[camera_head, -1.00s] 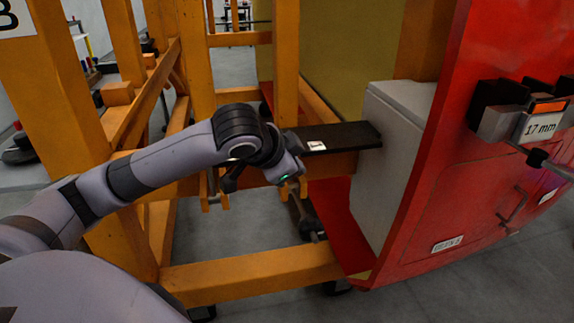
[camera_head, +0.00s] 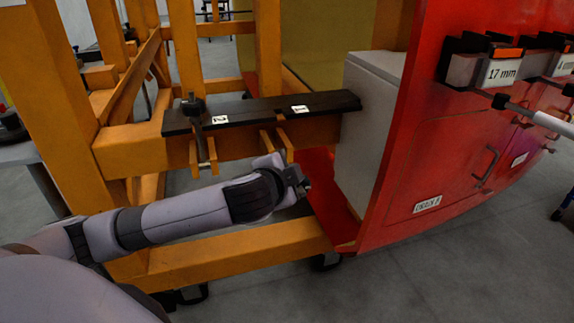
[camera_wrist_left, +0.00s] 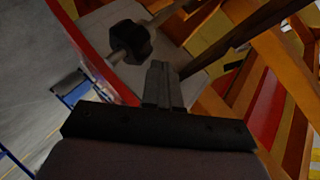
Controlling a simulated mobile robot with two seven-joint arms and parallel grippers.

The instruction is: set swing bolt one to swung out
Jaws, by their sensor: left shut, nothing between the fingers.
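A black bar (camera_head: 240,112) on the orange frame carries labels 2 (camera_head: 219,119) and 1 (camera_head: 300,109). Swing bolt two (camera_head: 194,107) stands upright in the bar beside label 2. No bolt stands at label 1; two orange prongs (camera_head: 282,140) stick out below there. My left gripper (camera_head: 302,187) is below the bar near these prongs, partly hidden by its own wrist. In the left wrist view its fingers (camera_wrist_left: 163,85) are shut and empty. A bolt with a dark hex nut (camera_wrist_left: 132,42) lies just left of the fingers, apparently bolt one hanging out; the head view hides it.
A grey box (camera_head: 365,125) and the red nosecone (camera_head: 440,150) stand close on the right. Tool holders, one labelled 17 mm (camera_head: 500,72), are on the red face. An orange lower beam (camera_head: 240,252) runs beneath my arm. Open floor lies at front right.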

